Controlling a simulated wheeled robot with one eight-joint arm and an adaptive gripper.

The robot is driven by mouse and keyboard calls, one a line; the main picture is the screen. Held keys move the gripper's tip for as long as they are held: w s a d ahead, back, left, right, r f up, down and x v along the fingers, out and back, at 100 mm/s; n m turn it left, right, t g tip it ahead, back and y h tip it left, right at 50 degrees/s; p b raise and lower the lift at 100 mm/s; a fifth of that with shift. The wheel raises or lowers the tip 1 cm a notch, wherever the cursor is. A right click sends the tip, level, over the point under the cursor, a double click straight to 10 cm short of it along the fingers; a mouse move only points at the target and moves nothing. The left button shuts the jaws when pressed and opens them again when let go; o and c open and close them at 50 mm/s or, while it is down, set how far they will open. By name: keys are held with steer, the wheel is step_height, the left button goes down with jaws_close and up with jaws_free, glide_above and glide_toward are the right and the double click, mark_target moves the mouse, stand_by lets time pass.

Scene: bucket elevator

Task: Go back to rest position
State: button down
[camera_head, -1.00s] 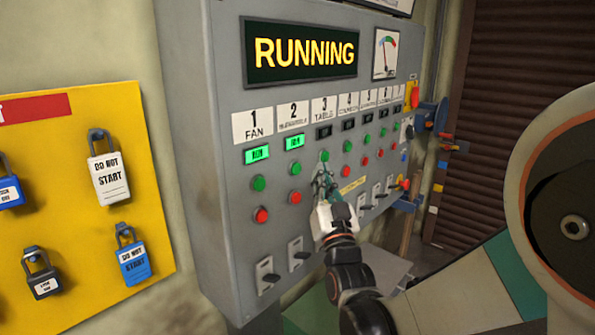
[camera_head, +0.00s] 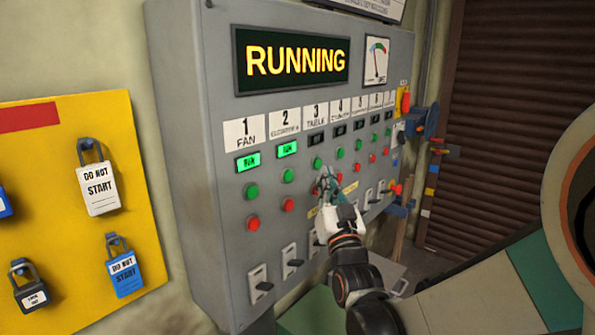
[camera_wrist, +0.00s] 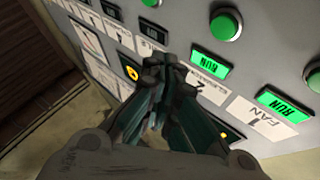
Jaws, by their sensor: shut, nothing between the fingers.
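My gripper (camera_head: 326,187) is shut and empty, held in front of the grey control panel (camera_head: 185,135), close to the third column's buttons. It covers the red button area of that column, so I cannot tell whether it touches the panel. In the wrist view my gripper (camera_wrist: 160,75) has its dark fingers together, with lit green RUN labels (camera_wrist: 285,104) beyond. On the panel, the FAN run label (camera_head: 248,162) and the second column's run label (camera_head: 287,149) are lit green. The third column's label (camera_head: 316,139) is dark. The display (camera_head: 293,60) reads RUNNING in yellow.
A yellow board (camera_head: 135,190) with several hanging padlocks stands at the left. A brown slatted shutter (camera_head: 500,130) is at the right. Switches (camera_head: 292,260) line the panel's lower part. A blue fixture (camera_head: 424,122) juts from the panel's right side.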

steer(key=s+d+f+g+h, duration=0.35)
steer(key=s+d+g, duration=0.3)
steer(key=d, duration=0.25)
steer(key=s+d+f+g, duration=0.2)
steer(key=s+f+g, duration=0.1)
steer(key=s, duration=0.5)
steer(key=s+d+f+g+h, duration=0.1)
steer(key=s+d+f+g, duration=0.2)
steer(key=s+f, duration=0.3)
steer(key=s+d+f+g, duration=0.2)
steer(key=s+f+g, duration=0.1)
steer(key=s, duration=0.7)
steer(key=shift+d+f+h+b, duration=0.35)
steer(key=shift+d+f, duration=0.05)
steer(key=shift+f, duration=0.5)
